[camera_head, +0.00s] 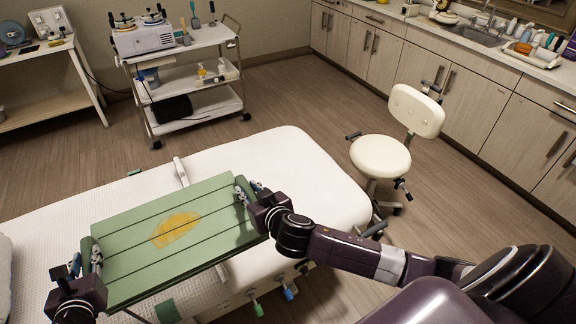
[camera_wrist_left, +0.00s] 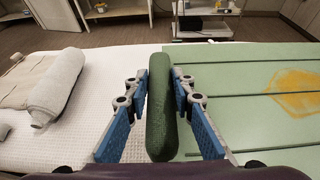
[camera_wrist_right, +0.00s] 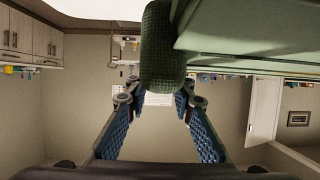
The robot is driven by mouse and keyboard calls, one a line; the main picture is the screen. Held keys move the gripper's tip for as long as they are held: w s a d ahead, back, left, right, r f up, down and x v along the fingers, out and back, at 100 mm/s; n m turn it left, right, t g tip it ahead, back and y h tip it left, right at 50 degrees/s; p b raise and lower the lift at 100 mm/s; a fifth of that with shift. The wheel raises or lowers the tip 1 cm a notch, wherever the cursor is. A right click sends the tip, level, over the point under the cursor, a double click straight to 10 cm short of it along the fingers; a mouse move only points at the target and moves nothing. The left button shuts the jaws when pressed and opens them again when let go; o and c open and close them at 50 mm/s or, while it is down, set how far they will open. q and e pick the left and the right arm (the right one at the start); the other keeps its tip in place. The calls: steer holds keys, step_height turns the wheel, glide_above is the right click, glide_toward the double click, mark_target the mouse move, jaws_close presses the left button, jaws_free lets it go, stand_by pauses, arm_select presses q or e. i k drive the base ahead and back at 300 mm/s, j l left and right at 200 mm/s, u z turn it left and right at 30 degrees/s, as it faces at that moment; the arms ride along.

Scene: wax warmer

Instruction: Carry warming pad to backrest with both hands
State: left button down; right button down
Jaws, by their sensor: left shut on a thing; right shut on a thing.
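The warming pad (camera_head: 130,225) is a flat green slatted panel with a yellow-orange mark on top. It is held above the white treatment bed (camera_head: 290,150). My left gripper (camera_head: 93,258) is shut on its left edge. In the left wrist view, a dark green padded bar (camera_wrist_left: 161,110) of the pad sits between the fingers. My right gripper (camera_head: 245,188) is shut on its right edge. In the right wrist view, another green padded end (camera_wrist_right: 160,55) sits between the fingertips. The pad hides part of the bed. I cannot tell which bed section is the backrest.
A cream stool (camera_head: 380,157) stands right of the bed. A white cart (camera_head: 190,105) with a wax warmer (camera_head: 145,40) stands behind.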

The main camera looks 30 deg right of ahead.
mark_target(286, 192)
steer(key=i+l, duration=0.1)
steer(key=l, duration=0.3)
steer(key=i+l, duration=0.15)
steer(key=l, duration=0.25)
steer(key=i+l, duration=0.1)
steer(key=l, duration=0.3)
steer(key=i+l, duration=0.1)
steer(key=l, duration=0.35)
steer(key=i+l, duration=0.1)
steer(key=l, duration=0.3)
steer(key=z, duration=0.05)
